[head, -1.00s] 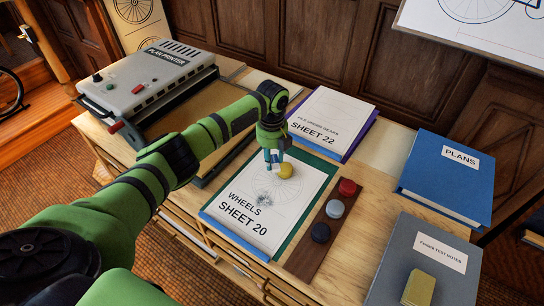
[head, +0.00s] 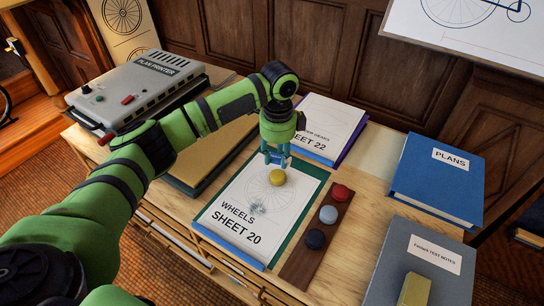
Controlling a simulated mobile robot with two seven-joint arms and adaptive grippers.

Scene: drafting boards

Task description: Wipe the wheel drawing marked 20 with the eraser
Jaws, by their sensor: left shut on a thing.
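A yellow round piece (head: 277,177) shows right at the fingertips, over the drawing. It looks like the eraser, but its contact with the fingers is unclear. Whether it touches the paper is also unclear. My right gripper is not in view.
A brown rack (head: 297,268) with red, grey and dark round pieces lies right of the sheet. Sheet 22 (head: 335,112) is behind it. A blue book (head: 435,180) and a grey notebook (head: 398,250) bearing a yellowish block (head: 415,290) are at right. The plan printer (head: 135,95) stands left.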

